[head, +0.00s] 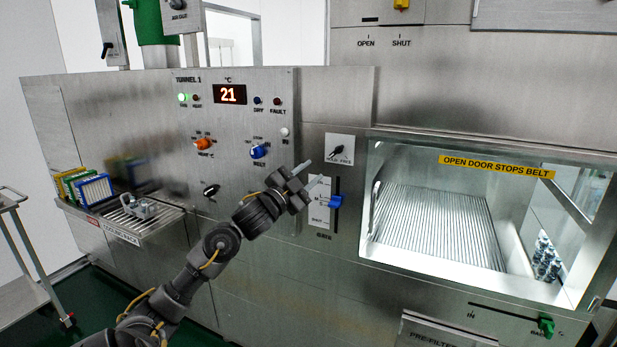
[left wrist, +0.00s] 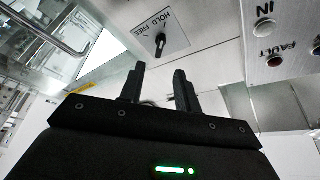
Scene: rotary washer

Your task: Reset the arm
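My left arm reaches up from the bottom left of the head view. Its gripper (head: 313,174) is in front of the steel panel, just left of the black HOLD/FREE knob (head: 338,151) and above and left of the blue slider handle (head: 336,201). The two fingers stand apart with nothing between them. In the left wrist view the open fingers (left wrist: 160,78) point toward the HOLD/FREE knob (left wrist: 160,42), which looks a little beyond the tips and apart from them. My right gripper is not in view.
The washer panel carries a display (head: 230,94) reading 21, an orange knob (head: 203,144) and a blue knob (head: 257,151). At right is a lit chamber with a ribbed belt (head: 440,225). At left, a shelf (head: 140,229) holds coloured racks (head: 95,189). A cart (head: 30,250) stands far left.

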